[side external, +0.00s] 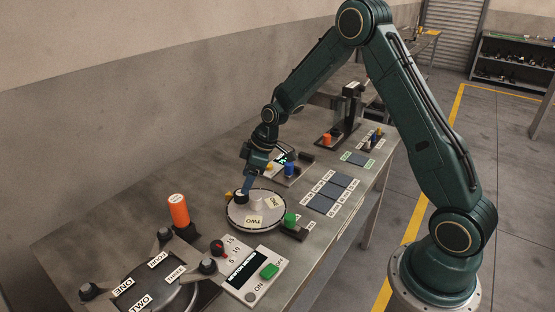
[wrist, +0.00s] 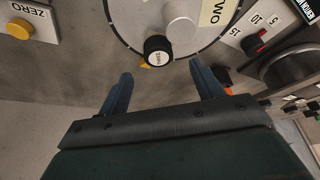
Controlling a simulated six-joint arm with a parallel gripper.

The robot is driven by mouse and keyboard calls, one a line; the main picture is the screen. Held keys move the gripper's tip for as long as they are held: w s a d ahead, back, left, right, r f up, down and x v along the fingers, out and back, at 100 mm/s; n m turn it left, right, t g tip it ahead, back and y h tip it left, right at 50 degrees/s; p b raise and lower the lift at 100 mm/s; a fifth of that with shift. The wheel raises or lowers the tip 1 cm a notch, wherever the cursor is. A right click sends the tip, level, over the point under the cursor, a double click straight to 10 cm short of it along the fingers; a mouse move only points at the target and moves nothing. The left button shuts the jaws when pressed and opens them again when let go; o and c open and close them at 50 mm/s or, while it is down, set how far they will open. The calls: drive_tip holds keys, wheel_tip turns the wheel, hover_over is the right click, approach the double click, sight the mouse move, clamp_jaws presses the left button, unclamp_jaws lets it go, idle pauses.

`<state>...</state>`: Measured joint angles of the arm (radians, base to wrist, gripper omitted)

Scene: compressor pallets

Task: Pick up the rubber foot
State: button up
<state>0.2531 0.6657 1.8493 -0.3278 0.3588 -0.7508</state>
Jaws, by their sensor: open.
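A short black cylinder with a white labelled top, which looks like the rubber foot (wrist: 158,51), stands near the rim of the round grey turntable (wrist: 122,36). The same black piece (side external: 241,197) shows at the left of the turntable (side external: 262,225) in the side view, partly behind my gripper. My gripper (wrist: 160,69) is open with nothing between its blue fingers. In the wrist view the foot appears just beyond the gap between the fingertips. In the side view my gripper (side external: 246,186) points down close to the foot; I cannot tell whether they touch.
A grey post (wrist: 182,24) rises from the turntable beside the foot. A green button (side external: 290,219) stands at the turntable's right. A control box (side external: 252,276), an orange cylinder (side external: 178,209) and a pallet with several black knobs lie nearer the camera. Blue-grey pads (side external: 330,190) lie to the right.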

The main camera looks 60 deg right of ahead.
drive_tip(key=shift+f, duration=0.1)
drive_tip(key=shift+x, duration=2.5)
drive_tip(key=shift+d, duration=0.1)
drive_tip(key=c, duration=1.1)
wheel_tip(320, 180, up, 20)
drive_tip(key=shift+r, duration=0.1)
